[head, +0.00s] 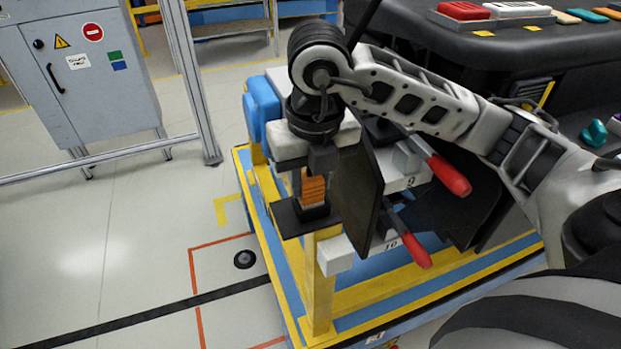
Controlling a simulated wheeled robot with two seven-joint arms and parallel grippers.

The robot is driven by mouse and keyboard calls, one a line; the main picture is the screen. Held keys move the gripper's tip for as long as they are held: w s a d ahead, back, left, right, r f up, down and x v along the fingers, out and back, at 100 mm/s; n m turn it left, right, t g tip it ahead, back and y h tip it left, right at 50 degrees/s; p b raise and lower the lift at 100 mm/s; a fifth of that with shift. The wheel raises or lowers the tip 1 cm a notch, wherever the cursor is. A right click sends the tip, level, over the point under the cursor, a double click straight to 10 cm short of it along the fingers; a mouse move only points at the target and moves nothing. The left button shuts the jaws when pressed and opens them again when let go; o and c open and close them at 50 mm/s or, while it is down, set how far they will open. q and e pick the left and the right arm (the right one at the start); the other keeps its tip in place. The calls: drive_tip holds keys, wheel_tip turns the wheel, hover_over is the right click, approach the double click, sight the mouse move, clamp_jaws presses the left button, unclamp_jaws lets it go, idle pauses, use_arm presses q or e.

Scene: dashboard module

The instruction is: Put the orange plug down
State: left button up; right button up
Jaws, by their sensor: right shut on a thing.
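The orange plug (314,190) is upright near the middle of the head view, with ribbed orange sides and a dark lower end. My right gripper (314,175) comes down from above and is shut on the plug's upper part. The plug's lower end is at a small black block (312,213) over a flat black plate (284,219) on the yellow stand. I cannot tell whether the plug rests on it or is just above it. My left gripper is not in view.
A dark panel (357,205) stands close right of the plug, with red-handled clamps (447,175) beyond it. A white block (336,255) sits below on the yellow frame (319,290). A dark dashboard with coloured parts is at the upper right. The floor at left is open.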

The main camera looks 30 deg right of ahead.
drive_tip(key=shift+f, duration=0.35)
drive_tip(key=shift+f, duration=0.2)
drive_tip(key=o, duration=1.1)
